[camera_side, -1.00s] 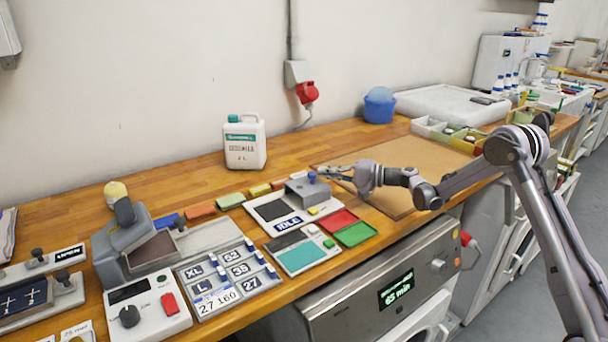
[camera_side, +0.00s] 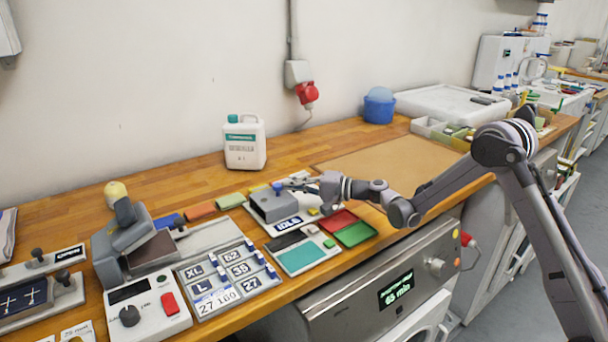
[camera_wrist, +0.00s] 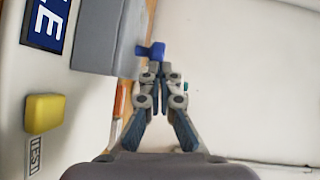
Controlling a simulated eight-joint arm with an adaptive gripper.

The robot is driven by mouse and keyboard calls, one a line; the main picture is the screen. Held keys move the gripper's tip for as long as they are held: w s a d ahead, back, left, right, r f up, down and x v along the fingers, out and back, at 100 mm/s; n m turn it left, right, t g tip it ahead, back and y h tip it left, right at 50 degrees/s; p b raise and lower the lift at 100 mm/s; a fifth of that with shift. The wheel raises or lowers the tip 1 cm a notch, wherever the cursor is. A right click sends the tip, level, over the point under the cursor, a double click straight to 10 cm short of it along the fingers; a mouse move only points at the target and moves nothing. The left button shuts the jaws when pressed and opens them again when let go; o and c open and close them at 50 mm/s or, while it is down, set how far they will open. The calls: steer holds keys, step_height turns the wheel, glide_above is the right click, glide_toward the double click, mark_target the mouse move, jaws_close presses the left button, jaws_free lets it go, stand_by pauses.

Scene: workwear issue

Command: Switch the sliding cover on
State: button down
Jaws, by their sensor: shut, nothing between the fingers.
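The sliding cover is a grey box (camera_side: 272,205) with a blue knob (camera_side: 277,187) on top. It sits at the left part of a white device (camera_side: 257,222) whose blue display (camera_side: 287,226) reads IDLE. The dark window seen there earlier is hidden under it. My gripper (camera_side: 289,184) is shut and empty, at the right side of the knob. In the wrist view my fingertips (camera_wrist: 160,76) are together close to the blue knob (camera_wrist: 151,50), beside the grey cover (camera_wrist: 97,38). I cannot tell whether they touch the knob.
A yellow button (camera_wrist: 44,113) is on the device. Red (camera_side: 335,220) and green (camera_side: 355,234) trays lie to its right. A white canister (camera_side: 245,142) stands behind. A bare brown board (camera_side: 385,165) leaves free room at the right.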

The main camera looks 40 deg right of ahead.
steer(key=d, duration=0.4)
steer(key=shift+s+r, duration=0.25)
steer(key=shift+r, duration=0.05)
steer(key=v, duration=1)
steer(key=shift+a, duration=0.1)
steer(key=s+a+r+n+g+h, duration=0.3)
steer(key=s+a+n+g, duration=0.15)
steer(key=s+a, duration=0.55)
steer(key=s+d+f+n+g+h, duration=0.1)
steer(key=s+d+n+h, duration=0.1)
steer(key=s, duration=0.7)
steer(key=s+d+f+n+g+h, duration=0.1)
steer(key=s+d+n+h, duration=0.1)
steer(key=s, duration=0.8)
steer(key=n+h, duration=0.1)
steer(key=h, duration=0.1)
steer(key=shift+f+h, duration=0.2)
steer(key=shift+h, duration=0.2)
